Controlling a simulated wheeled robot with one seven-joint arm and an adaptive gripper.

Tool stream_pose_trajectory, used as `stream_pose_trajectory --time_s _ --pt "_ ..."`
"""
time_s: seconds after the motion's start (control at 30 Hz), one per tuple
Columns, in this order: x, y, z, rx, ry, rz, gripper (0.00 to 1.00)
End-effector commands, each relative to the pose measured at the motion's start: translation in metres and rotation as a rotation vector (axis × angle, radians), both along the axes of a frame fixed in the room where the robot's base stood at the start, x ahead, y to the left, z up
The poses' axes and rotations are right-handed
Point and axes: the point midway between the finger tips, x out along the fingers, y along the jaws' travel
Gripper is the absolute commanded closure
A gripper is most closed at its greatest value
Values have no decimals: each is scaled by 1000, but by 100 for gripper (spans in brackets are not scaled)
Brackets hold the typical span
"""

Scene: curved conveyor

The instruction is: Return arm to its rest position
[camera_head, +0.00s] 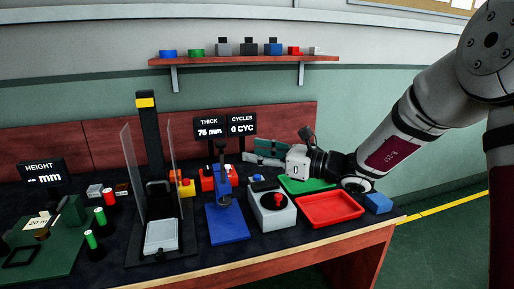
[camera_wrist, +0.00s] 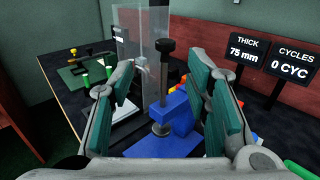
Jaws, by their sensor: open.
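My arm reaches in from the right in the head view. My gripper (camera_head: 268,152) is above the back right part of the bench, with its fingers pointing left. In the wrist view my gripper (camera_wrist: 170,95) has its two teal-padded fingers wide apart with nothing between them. A blue press-like device (camera_head: 225,205) stands on the bench to the left of the gripper. In the wrist view the blue device (camera_wrist: 178,135) shows beyond and between the fingers, apart from them.
A station with clear panels (camera_head: 128,190) stands left. A shelf (camera_head: 250,60) hangs on the wall.

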Motion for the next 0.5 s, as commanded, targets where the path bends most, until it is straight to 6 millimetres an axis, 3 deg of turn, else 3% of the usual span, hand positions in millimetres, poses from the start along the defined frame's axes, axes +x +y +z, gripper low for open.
stream_pose_trajectory --time_s 0.17,0.3,0.5 --pt "-58 22 17 -182 -133 157 56" --pt "-131 32 21 -410 -293 354 56" --pt "-230 17 11 -730 -510 631 56"
